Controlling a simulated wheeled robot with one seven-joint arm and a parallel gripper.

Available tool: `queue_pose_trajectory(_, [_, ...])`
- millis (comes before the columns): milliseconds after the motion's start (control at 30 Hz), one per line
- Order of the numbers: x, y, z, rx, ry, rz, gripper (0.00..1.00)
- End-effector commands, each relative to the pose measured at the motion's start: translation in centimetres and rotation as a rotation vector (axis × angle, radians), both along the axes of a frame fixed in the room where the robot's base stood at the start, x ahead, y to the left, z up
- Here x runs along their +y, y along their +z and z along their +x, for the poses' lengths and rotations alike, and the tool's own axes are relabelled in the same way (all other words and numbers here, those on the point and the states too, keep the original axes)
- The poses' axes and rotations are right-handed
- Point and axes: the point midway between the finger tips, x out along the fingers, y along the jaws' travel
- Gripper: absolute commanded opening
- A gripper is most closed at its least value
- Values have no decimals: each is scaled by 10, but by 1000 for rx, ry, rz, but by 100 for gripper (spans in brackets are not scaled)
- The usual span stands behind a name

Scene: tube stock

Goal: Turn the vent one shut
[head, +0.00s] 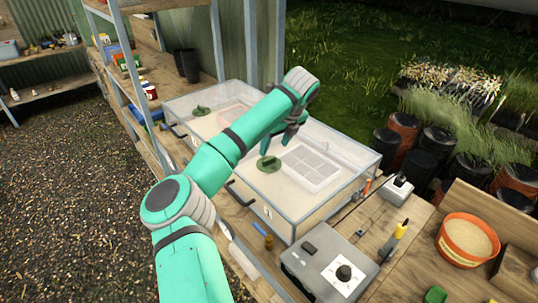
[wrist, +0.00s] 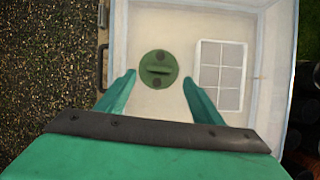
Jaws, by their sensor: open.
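The vent is a round green disc with a raised bar handle and dark openings on either side of the bar. In the wrist view the vent (wrist: 158,69) sits on the clear lid of a propagator box, ahead of and between my fingertips. In the head view the near box's vent (head: 269,164) lies just below my gripper. My gripper (head: 285,143) is open and empty above the lid; it also shows in the wrist view (wrist: 159,78). A second green vent (head: 200,111) sits on the far box.
A white gridded tray (wrist: 221,77) shows under the lid beside the vent. A grey control box with a dial (head: 330,270), a small switch box (head: 397,189) and an orange pot (head: 466,240) stand on the wooden bench. Shelving stands left of the boxes.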

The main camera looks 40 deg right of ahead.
Motion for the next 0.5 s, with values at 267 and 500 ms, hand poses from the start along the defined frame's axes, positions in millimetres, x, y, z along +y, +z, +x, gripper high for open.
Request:
queue_pose_trajectory(267, [2, -46, 19, 2, 4, 0, 61])
queue_pose_trajectory(500, [-1, -66, 27, 1, -1, 0, 61])
